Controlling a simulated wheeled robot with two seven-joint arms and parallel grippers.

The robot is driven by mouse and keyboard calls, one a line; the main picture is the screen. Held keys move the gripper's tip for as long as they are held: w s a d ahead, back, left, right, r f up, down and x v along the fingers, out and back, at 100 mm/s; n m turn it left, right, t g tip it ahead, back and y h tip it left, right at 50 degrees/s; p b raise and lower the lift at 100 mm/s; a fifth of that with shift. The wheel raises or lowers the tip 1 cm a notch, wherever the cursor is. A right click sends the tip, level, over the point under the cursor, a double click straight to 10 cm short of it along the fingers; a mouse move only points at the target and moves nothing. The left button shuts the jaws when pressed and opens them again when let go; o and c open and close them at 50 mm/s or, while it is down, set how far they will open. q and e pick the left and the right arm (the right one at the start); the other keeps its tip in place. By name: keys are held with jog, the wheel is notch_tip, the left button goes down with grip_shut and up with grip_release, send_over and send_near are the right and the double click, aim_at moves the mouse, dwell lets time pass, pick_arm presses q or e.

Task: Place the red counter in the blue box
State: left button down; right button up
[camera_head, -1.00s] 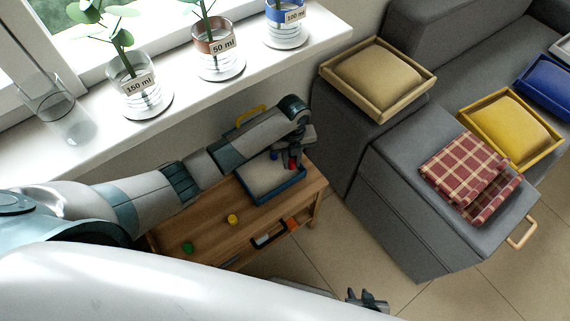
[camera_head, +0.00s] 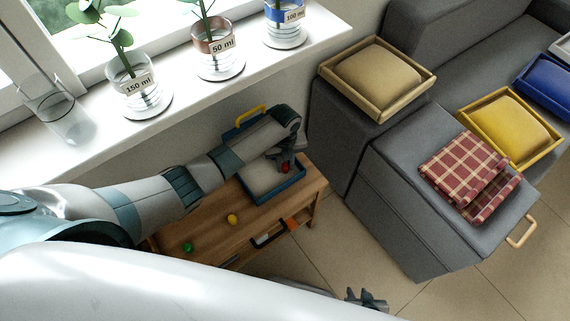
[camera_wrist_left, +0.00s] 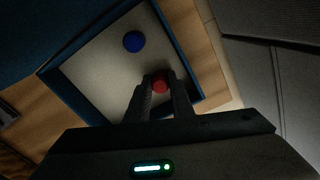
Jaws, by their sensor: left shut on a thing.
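My left gripper (camera_head: 286,166) is shut on the red counter (camera_head: 285,168), inside the outline of the blue box (camera_head: 279,197). In the left wrist view, the gripper's fingers (camera_wrist_left: 160,80) pinch the red counter (camera_wrist_left: 160,86) above the box's pale floor near one wall. I cannot tell how high it is. The blue box (camera_wrist_left: 60,90) also holds a blue counter (camera_wrist_left: 133,41), which the gripper hides in the head view. A yellow counter (camera_head: 232,219) and a green counter (camera_head: 188,247) lie on the wooden table. My right gripper (camera_head: 367,298) is low at the bottom, its jaw opening unclear.
The box stands on the wooden table (camera_head: 212,232), its lid raised with a yellow handle (camera_head: 251,117). A windowsill (camera_head: 190,101) with several labelled plant jars runs behind. A grey sofa (camera_head: 405,185) with trays and a checked cloth (camera_head: 464,168) stands to the right.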

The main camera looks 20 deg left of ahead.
aim_at(285, 165)
pick_arm(q)
jog(key=shift+f, duration=0.25)
jog(key=c, duration=1.6)
grip_release()
jog(key=shift+o, duration=0.2)
jog(key=shift+r, duration=0.15)
jog(key=shift+r, duration=3.8)
